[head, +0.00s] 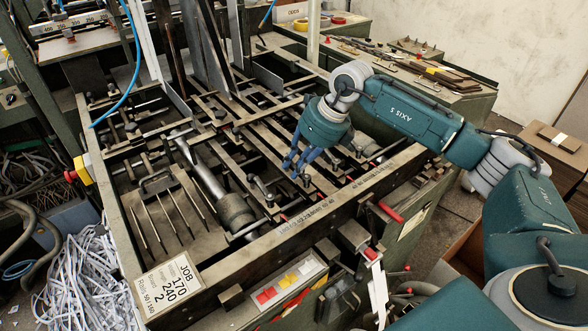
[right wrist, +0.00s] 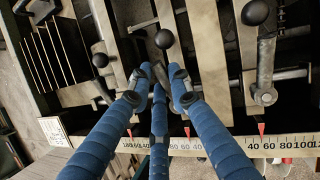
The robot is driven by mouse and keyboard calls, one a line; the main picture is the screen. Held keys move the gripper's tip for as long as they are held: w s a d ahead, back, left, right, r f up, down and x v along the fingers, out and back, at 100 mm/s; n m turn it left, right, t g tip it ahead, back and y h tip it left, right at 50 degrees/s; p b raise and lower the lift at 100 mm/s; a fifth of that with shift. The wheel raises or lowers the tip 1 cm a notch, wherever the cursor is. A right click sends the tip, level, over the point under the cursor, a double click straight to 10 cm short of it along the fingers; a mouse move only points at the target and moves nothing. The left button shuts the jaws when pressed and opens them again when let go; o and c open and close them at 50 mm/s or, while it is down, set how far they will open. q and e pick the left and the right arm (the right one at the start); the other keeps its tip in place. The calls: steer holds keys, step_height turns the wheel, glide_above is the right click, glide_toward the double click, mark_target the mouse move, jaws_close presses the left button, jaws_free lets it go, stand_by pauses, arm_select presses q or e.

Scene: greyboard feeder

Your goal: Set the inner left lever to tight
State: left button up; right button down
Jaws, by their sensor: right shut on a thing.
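My right gripper (head: 297,163) reaches down over the feeder bed with its blue fingers low among the bars and levers. In the right wrist view the blue fingers (right wrist: 158,88) are closed together around a metal lever with a black ball knob (right wrist: 164,39), which appears to be the inner left lever. The knob stands just beyond the fingertips, and the fingers hide much of the lever's arm. Another black knob (right wrist: 100,60) is to the left, apart from the fingers. A further lever with a black knob (right wrist: 255,12) stands to the right. My left gripper is not in view.
A ruler scale (right wrist: 285,143) with red pointers runs along the feeder's front edge. A JOB card (head: 170,285) lies at the front left corner. A steel cylinder (head: 235,213) lies left of the levers. Bars crowd the bed closely. A tool bench (head: 410,70) stands behind.

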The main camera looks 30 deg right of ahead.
steer(key=shift+w+d+r+m+h+b, duration=0.15)
steer(key=shift+d+m+h+b, duration=0.25)
steer(key=shift+m, duration=0.5)
steer(key=shift+t, duration=0.3)
steer(key=c, duration=1.6)
jaws_free()
steer(key=v, duration=1.2)
